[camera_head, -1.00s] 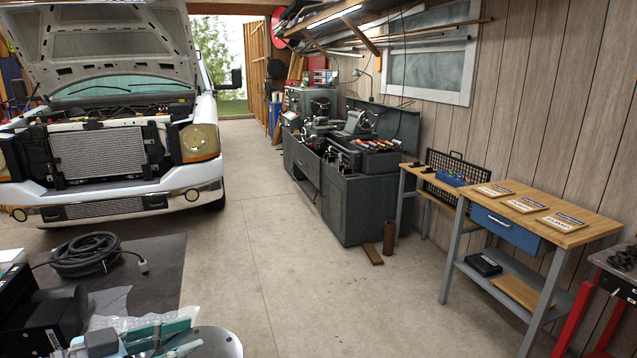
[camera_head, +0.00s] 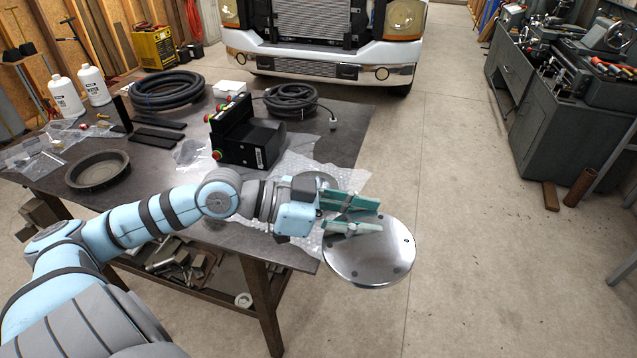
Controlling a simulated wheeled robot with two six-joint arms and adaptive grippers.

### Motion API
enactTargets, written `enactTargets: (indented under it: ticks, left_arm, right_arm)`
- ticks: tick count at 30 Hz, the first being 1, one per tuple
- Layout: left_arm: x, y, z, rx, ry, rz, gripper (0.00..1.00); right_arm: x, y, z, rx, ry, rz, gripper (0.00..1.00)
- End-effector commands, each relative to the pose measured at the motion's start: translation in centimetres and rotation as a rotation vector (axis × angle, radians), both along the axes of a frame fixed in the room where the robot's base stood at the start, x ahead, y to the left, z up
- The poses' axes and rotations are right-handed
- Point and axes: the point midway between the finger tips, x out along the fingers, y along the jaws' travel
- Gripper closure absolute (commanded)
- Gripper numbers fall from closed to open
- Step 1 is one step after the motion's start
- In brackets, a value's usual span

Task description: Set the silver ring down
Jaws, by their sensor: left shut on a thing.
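The silver ring (camera_head: 372,262) shows as a flat, shiny, round plate with small holes near its rim. My left gripper (camera_head: 355,215) is shut on the silver ring at its far left side, with its teal fingers across part of the plate. The ring is held roughly level at the right front corner of the dark workbench (camera_head: 345,135), mostly out past the edge with floor below it in the picture. My right gripper is not in view.
Bubble wrap (camera_head: 300,172) lies on the bench near the gripper, beside a black control box (camera_head: 250,140). Coiled black hoses (camera_head: 292,100), a round dark pan (camera_head: 97,170) and white bottles (camera_head: 66,97) stand farther off. Bare bench top shows left of my arm.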

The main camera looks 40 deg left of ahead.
Motion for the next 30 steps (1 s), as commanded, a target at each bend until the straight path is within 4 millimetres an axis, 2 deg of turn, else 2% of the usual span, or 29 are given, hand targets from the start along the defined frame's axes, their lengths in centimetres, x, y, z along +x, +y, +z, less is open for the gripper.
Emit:
enactTargets:
  ticks: [1,3,8,12,15,18,22,24,30]
  left_arm:
    - [1.5,0.8,0.8,-0.006,-0.008,0.034,1.0]
    - [3.8,2.5,1.0,-0.008,-0.004,0.098,1.0]
    - [9.3,7.6,0.6,-0.008,0.0,0.306,1.0]
    - [13.7,13.7,-1.2,-0.009,0.004,0.562,1.0]
    - [15.7,18.5,-3.1,-0.007,0.006,0.77,1.0]
    - [16.0,22.8,-5.2,-0.003,0.006,0.956,1.0]
    - [15.5,26.7,-6.5,-0.002,0.002,1.126,1.0]
    - [15.2,27.7,-6.5,-0.003,0.0,1.182,1.0]
    - [15.1,27.9,-6.6,-0.004,-0.001,1.221,1.0]
  right_arm:
    - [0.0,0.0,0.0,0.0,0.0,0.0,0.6]
    - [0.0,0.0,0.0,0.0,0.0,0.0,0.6]
    - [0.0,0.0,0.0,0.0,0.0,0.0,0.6]
    - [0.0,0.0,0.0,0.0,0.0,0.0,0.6]
    - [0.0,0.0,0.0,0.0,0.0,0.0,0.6]
    - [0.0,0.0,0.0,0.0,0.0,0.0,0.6]
    - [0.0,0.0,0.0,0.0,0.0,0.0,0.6]
    - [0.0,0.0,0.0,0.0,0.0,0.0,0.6]
    - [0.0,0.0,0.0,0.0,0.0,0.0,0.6]
